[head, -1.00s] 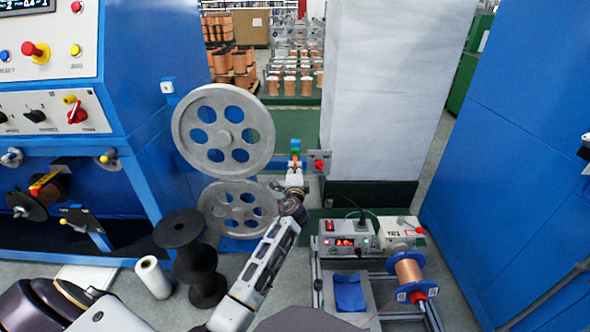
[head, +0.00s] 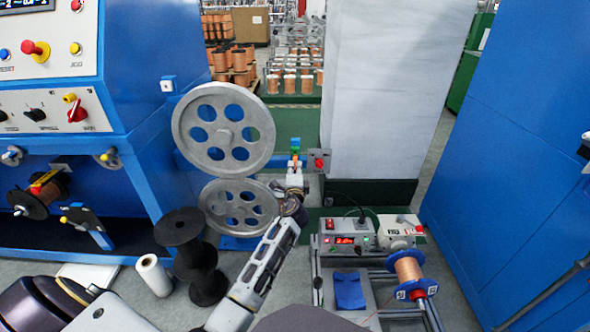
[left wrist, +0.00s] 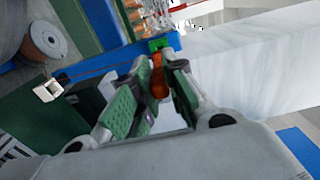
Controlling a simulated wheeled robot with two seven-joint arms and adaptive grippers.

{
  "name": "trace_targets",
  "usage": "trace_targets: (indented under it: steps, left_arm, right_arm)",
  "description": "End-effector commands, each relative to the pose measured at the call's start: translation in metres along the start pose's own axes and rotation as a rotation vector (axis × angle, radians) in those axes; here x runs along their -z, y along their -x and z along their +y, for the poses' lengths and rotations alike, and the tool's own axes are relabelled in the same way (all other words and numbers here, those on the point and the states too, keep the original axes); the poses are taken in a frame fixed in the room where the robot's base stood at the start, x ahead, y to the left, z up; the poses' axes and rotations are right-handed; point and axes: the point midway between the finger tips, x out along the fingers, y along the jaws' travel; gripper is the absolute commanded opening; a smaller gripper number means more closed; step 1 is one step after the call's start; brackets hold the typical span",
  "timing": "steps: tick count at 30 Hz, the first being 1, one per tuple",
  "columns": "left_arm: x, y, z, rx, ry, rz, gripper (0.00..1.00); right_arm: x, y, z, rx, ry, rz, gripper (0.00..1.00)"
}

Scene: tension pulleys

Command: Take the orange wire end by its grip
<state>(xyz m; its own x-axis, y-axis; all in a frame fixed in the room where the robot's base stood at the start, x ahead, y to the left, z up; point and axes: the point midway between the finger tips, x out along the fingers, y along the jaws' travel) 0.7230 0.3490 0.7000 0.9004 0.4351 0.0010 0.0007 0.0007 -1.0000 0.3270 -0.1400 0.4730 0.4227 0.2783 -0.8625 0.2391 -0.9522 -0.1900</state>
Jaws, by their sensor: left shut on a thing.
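My right gripper is not in view.
Two grey pulleys, an upper one (head: 223,128) and a lower one (head: 240,207), stand close left of the gripper. A bench with a copper spool (head: 408,270) stands front right.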

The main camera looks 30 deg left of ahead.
Motion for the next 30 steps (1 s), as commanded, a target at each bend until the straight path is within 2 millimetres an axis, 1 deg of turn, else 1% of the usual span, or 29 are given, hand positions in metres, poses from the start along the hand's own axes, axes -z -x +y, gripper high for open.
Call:
trace_targets:
  steps: [12,30]
  left_arm:
    - [0.0000,0.0072,-0.0001,0.000,0.000,0.000,0.00]
    - [0.0001,0.0078,-0.0001,0.000,0.000,0.000,0.00]
  right_arm:
    - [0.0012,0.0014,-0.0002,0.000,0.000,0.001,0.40]
    - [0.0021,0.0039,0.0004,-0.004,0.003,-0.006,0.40]
